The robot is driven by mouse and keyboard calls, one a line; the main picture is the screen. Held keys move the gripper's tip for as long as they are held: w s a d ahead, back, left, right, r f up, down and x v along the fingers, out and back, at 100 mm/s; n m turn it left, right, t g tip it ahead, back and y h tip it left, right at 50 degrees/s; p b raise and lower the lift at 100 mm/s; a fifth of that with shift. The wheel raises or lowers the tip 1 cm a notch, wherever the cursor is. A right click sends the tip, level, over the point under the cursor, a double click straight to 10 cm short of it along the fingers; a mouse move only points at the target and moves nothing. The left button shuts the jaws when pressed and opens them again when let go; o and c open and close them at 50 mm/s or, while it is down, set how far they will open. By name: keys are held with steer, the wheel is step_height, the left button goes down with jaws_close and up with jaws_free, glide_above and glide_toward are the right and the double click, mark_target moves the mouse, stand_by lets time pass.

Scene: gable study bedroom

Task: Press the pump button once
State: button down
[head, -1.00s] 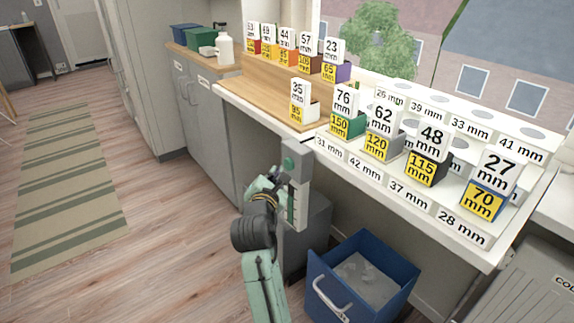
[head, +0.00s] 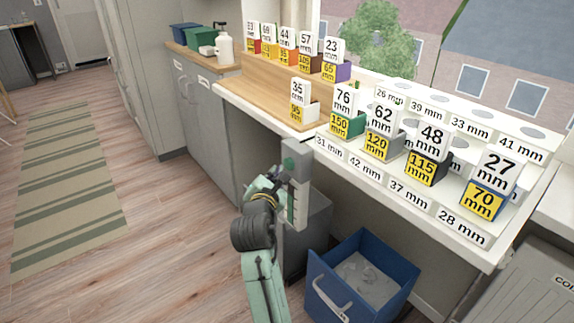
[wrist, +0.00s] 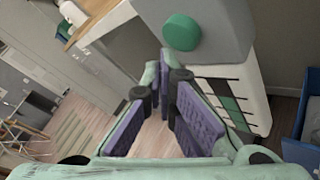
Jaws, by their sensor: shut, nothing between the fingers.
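A round green button (wrist: 182,32) sits on the face of a grey box (wrist: 226,24) in the wrist view. In the head view the green button (head: 290,163) and the grey box (head: 302,160) stand in front of the desk edge. A panel with green stripes is below the button. My gripper (wrist: 165,68) is shut and empty, its purple-padded fingers pointing at a spot just below and left of the button in the picture. I see no clear contact. In the head view my gripper (head: 278,174) is close beside the box and partly hidden by my own arm.
A white pump bottle (head: 224,48) stands far left on the counter (head: 212,66). Several numbered holders line the desk and the white rack (head: 400,199). The wooden floor (head: 170,240) at left is clear.

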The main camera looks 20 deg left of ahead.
steer(key=shift+w+d, duration=0.1)
steer(key=shift+w+d+p, duration=0.15)
steer(key=shift+w+p, duration=0.1)
steer(key=shift+p, duration=0.1)
steer(key=shift+w+d, duration=0.35)
steer(key=shift+w, duration=0.1)
stand_by(1.1)
steer(key=shift+s+a+p, duration=0.1)
steer(key=shift+s+p, duration=0.05)
steer(key=shift+p, duration=0.15)
steer(key=shift+s+a, duration=0.45)
steer(key=shift+s, duration=0.2)
steer(key=shift+s+a, duration=0.1)
steer(key=s+a, duration=0.1)
steer(key=s, duration=0.1)
steer(key=s+a+p, duration=0.1)
steer(key=a, duration=0.1)
steer(key=shift+s+p, duration=0.3)
steer(key=shift+s, duration=0.1)
